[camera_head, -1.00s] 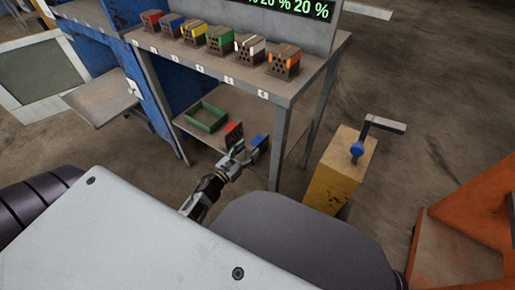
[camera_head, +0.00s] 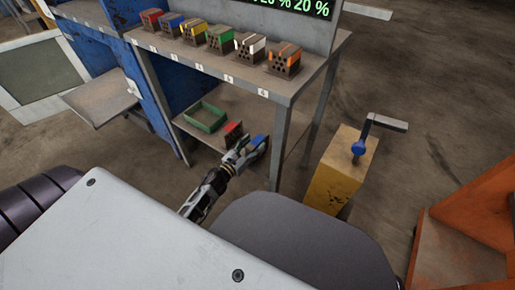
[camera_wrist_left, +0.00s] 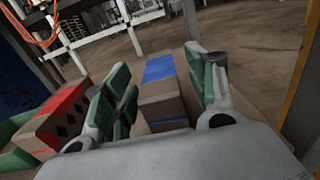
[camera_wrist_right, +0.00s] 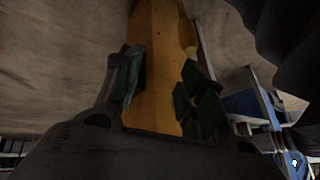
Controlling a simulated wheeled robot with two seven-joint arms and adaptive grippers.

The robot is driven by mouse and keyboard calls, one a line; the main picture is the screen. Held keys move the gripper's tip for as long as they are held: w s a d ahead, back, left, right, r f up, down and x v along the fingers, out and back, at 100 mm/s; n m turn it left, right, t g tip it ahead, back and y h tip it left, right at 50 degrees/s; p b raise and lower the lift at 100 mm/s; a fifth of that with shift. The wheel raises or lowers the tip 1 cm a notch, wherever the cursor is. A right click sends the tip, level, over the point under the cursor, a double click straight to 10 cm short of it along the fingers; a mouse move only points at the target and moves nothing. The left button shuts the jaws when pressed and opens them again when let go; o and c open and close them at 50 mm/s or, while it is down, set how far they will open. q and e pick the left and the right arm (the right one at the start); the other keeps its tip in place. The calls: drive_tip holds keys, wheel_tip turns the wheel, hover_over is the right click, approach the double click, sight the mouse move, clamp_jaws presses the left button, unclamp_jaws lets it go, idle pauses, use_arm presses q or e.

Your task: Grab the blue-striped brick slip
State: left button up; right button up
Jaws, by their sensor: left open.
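The blue-striped brick slip (camera_head: 258,141) lies on the lower shelf near its right end. In the left wrist view the blue-striped slip (camera_wrist_left: 160,91) stands between the two fingers of my left gripper (camera_wrist_left: 168,95). The fingers are open, with the slip nearer the right-hand part of the gap; contact cannot be told. In the head view my left gripper (camera_head: 243,152) is at the shelf, partly covering the slip. My right gripper (camera_wrist_right: 158,90) is open and empty in its own wrist view, with a yellow post beyond it.
A red-striped slip (camera_wrist_left: 57,117) lies just left of the left gripper's fingers. A green tray (camera_head: 206,117) is farther left on the lower shelf. Several hollow bricks with coloured stripes stand on the upper shelf (camera_head: 215,66). A yellow post (camera_head: 334,185) stands right of the shelf.

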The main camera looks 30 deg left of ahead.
sight(257, 140)
use_arm(q)
drive_tip(key=shift+w+d, duration=0.15)
drive_tip(key=shift+w, duration=0.6)
drive_tip(key=shift+w+d, duration=0.15)
drive_tip(key=shift+w, duration=0.6)
use_arm(e)
drive_tip(key=shift+s+a+f, duration=0.1)
drive_tip(key=shift+s+f, duration=0.05)
drive_tip(key=shift+f, duration=0.4)
drive_tip(key=shift+s+a+f, duration=0.1)
drive_tip(key=shift+f, duration=0.4)
drive_tip(key=shift+w+r, duration=0.2)
drive_tip(key=shift+r, duration=0.05)
use_arm(q)
drive_tip(key=c, duration=1)
drive_tip(key=shift+c, duration=0.5)
use_arm(e)
drive_tip(key=shift+d, duration=0.1)
use_arm(q)
drive_tip(key=shift+r, duration=0.1)
